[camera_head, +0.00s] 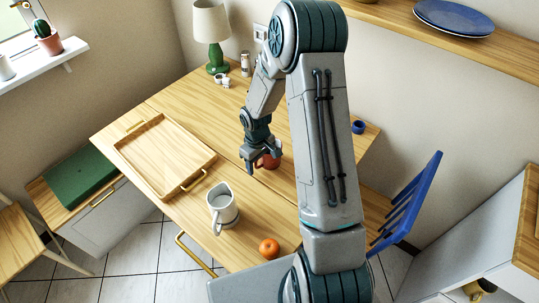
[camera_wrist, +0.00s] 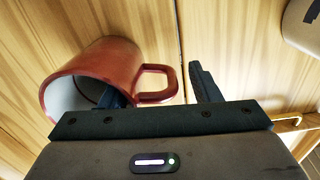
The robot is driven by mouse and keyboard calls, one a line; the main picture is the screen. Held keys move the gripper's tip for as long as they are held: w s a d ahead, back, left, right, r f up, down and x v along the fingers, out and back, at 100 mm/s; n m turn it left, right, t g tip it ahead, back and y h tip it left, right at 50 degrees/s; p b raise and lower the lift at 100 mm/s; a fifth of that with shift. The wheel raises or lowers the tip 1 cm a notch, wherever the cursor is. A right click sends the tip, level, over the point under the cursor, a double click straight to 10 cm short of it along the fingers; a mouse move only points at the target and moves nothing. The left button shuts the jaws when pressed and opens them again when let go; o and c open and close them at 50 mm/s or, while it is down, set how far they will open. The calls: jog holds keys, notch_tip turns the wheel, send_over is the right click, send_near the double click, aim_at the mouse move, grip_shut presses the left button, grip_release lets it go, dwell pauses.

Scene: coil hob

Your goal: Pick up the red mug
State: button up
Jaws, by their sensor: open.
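The red mug (camera_head: 268,161) stands on the wooden table, partly hidden behind my gripper (camera_head: 261,168) in the head view. In the wrist view the mug (camera_wrist: 112,62) shows its pale inside and its handle (camera_wrist: 168,80) pointing right. My gripper (camera_wrist: 155,82) is open. One finger is at the mug's mouth and seems to reach inside the rim. The other finger is to the right of the handle, apart from it. The mug's wall and handle lie between the fingers. I cannot tell whether either finger touches the mug.
A wooden tray (camera_head: 143,150) lies on the table's left part. A white pitcher (camera_head: 222,208) and an orange fruit (camera_head: 269,249) stand nearer the front. A green lamp (camera_head: 214,52) is at the back, and a blue chair (camera_head: 408,203) is at the right.

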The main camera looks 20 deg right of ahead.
jog(key=c, duration=1.2)
jog(key=shift+c, duration=0.2)
jog(key=shift+r, duration=0.15)
